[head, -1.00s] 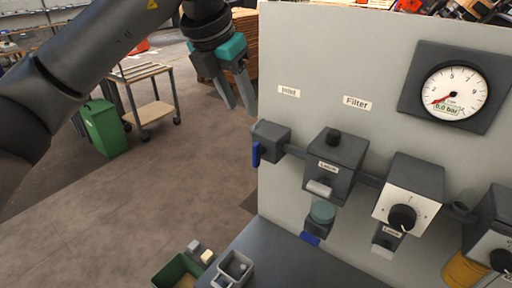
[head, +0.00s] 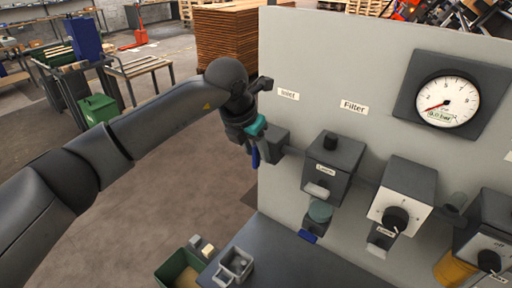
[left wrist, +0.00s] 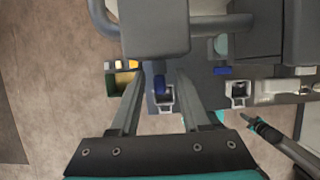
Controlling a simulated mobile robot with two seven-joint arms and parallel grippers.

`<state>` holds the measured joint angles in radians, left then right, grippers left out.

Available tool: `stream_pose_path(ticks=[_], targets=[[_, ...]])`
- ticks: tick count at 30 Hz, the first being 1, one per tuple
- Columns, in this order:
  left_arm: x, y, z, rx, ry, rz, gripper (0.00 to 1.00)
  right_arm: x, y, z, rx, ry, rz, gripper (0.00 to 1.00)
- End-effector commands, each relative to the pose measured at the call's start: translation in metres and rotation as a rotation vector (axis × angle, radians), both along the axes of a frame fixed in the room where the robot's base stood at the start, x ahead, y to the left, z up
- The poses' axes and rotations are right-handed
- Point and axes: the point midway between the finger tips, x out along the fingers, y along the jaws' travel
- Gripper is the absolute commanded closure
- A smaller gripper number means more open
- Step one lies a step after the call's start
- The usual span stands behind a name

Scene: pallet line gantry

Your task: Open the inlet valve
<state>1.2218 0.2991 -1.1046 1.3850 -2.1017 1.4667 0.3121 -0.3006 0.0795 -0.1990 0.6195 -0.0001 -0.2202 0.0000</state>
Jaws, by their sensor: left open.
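The inlet valve (head: 273,142) is a dark block at the left edge of the grey panel, under the "Inlet" label. Its blue lever (head: 255,157) hangs downward. My left gripper (head: 254,132) is at the valve, and its teal body partly covers the block; its fingers are mostly hidden there. In the left wrist view, the open left gripper (left wrist: 160,80) has one finger on each side of the blue lever (left wrist: 160,86), with gaps showing; I cannot tell whether they touch it. A dark arm with a teal tip, probably my right gripper (left wrist: 248,121), shows at lower right there.
The filter unit (head: 333,162), a regulator with a black knob (head: 396,218) and a gauge (head: 446,98) reading 0.0 bar are right of the valve. Below stand a green bin (head: 165,268) and a grey holder (head: 226,273).

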Motion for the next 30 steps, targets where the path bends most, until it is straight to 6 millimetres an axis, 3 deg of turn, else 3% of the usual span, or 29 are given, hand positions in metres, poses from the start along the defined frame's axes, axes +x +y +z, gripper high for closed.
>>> stream_pose_path(ticks=[8,21,30], targets=[[0.0003,-0.0005,-0.0021,0.000,0.000,-0.001,0.53,-0.0002,-0.0002,0.0002,0.000,0.000,0.001,1.00],[0.0003,-0.0004,-0.0014,0.000,0.000,0.000,1.00,0.0000,-0.0001,0.0002,0.000,0.000,0.002,1.00],[0.0004,-0.0003,-0.0012,0.000,0.000,0.000,1.00,0.0001,-0.0002,0.0002,0.000,-0.001,0.002,1.00]])
